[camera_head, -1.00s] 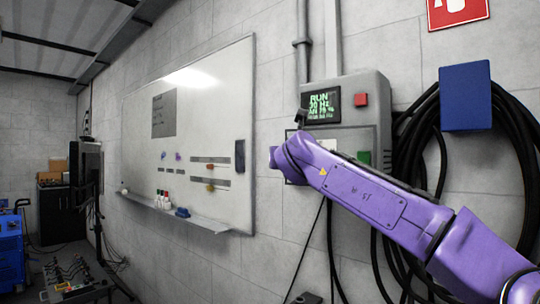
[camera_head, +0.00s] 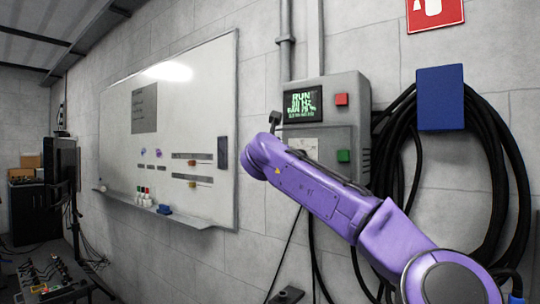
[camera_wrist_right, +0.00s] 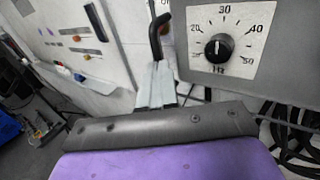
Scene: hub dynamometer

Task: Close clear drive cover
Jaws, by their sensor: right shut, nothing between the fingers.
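The grey drive box (camera_head: 345,120) is on the wall, with a lit display (camera_head: 302,105) reading RUN, a red button (camera_head: 341,99) and a green button (camera_head: 344,156). Its frequency dial (camera_wrist_right: 218,47) shows in the right wrist view. I cannot make out the clear cover in either view. My right gripper (camera_head: 275,119) is at the box's left edge, left of the display; my purple forearm hides the box's lower left. In the right wrist view the gripper (camera_wrist_right: 158,25) is shut and empty, left of the dial. My left gripper is not in view.
A whiteboard (camera_head: 205,110) with a marker ledge (camera_head: 160,207) is left of the box. Thick black cables (camera_head: 492,190) and a blue box (camera_head: 440,98) are on the wall to the right. A bench with controls (camera_head: 50,280) stands at lower left.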

